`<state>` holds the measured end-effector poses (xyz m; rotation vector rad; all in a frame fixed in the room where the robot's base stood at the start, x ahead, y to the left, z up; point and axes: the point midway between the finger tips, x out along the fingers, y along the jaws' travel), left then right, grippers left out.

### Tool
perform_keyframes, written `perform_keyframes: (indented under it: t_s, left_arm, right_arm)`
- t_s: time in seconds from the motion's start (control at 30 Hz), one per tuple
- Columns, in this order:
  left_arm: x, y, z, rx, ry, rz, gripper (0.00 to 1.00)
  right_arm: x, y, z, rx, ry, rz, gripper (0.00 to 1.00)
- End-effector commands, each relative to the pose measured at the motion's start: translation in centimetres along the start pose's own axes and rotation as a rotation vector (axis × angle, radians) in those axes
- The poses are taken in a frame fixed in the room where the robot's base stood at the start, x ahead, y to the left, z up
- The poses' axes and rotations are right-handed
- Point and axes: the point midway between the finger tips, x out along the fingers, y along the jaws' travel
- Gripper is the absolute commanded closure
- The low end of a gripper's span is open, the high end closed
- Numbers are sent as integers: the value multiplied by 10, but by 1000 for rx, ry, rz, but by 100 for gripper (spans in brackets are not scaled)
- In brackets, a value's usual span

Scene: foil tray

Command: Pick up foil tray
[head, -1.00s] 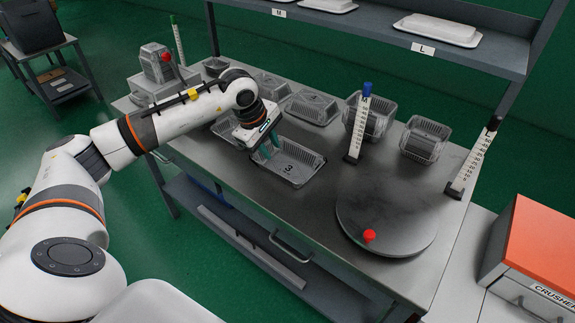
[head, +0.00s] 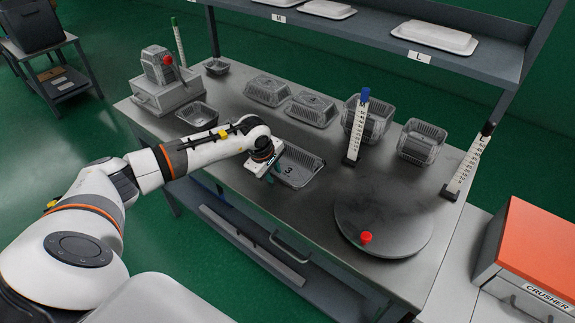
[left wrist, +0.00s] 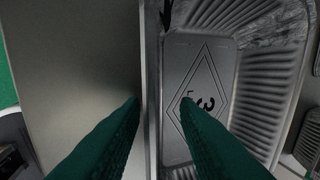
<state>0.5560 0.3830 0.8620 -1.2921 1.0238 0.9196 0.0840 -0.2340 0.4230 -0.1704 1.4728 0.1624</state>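The foil tray (head: 308,163) marked 3 is a shallow silver tray with ribbed walls, lying on the steel table in the head view. My left gripper (head: 268,174) is at its near left side, and my arm hides part of that side. In the left wrist view the foil tray (left wrist: 205,70) fills the right half. The two green fingers of my left gripper (left wrist: 160,105) are apart, one over the tray's floor and one outside, with the tray's wall between them. I cannot tell whether either touches it. My right gripper is not in view.
Other foil trays (head: 197,113) and clear containers (head: 421,142) stand on the table. A round plate (head: 385,220) with a red knob (head: 366,238) is at the right. Upright rulers (head: 356,130) stand close to the tray. An orange crusher box (head: 535,250) is far right. Bare table lies in front.

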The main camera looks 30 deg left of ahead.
Motion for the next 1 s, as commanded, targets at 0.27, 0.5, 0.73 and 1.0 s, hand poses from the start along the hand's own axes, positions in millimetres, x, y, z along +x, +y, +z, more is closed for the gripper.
perform_keyframes:
  t_s: [0.27,0.5,0.73,1.0]
  left_arm:
    - [3,0,0,1,0,-1,75]
    - [3,0,0,0,0,-1,100]
    - [3,0,0,0,0,0,100]
    - [-9,-4,1,0,-1,-2,100]
  right_arm:
    - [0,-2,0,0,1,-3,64]
    - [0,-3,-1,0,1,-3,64]
    - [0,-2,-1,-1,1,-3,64]
    - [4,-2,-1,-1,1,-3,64]
